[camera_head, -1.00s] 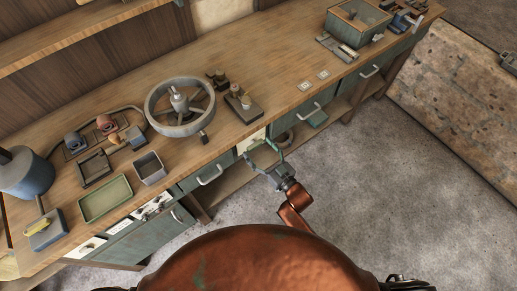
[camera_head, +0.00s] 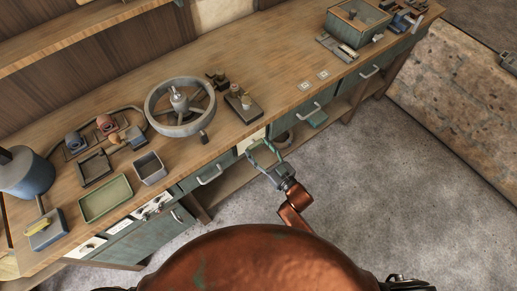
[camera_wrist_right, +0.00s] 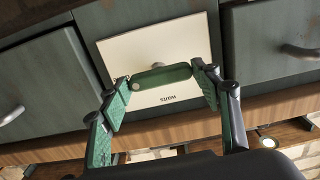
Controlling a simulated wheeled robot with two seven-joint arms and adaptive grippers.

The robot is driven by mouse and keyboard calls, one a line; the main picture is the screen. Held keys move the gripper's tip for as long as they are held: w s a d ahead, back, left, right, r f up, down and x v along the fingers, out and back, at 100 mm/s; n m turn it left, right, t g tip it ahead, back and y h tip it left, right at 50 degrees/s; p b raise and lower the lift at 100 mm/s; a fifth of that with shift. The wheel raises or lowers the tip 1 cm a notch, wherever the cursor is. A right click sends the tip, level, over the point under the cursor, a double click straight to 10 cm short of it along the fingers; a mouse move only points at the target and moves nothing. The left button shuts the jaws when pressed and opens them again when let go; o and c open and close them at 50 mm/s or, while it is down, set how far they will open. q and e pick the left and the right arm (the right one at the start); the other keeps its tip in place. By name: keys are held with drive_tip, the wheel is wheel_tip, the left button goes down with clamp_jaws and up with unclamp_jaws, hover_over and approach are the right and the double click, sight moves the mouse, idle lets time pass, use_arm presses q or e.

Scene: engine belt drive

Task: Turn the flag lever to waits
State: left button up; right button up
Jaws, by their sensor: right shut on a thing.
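The flag lever (camera_wrist_right: 160,77) is a short green bar in front of a pale plate (camera_wrist_right: 150,50) on the bench front. In the right wrist view it lies nearly level, slightly higher at its right end. The word "waits" shows upside down on the plate, just below the lever. My right gripper (camera_wrist_right: 165,100) is shut on the lever, with one green-padded finger at each end. In the head view the right gripper (camera_head: 265,154) is at the bench front by the pale plate (camera_head: 252,141), where the lever is hard to make out. My left gripper is not in view.
Teal drawers (camera_wrist_right: 270,65) with handles flank the plate. Above, the wooden bench top (camera_head: 290,52) holds a large spoked wheel (camera_head: 151,121), a green tray (camera_head: 105,199) and other parts. The grey floor (camera_head: 380,180) before the bench is clear.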

drive_tip(key=shift+n, duration=0.3)
drive_tip(key=shift+s+f+n, duration=0.1)
drive_tip(key=shift+f+n, duration=0.05)
drive_tip(key=shift+n, duration=8.35)
drive_tip(key=o, duration=1.2)
drive_tip(key=shift+c, duration=0.2)
drive_tip(key=v, duration=1.2)
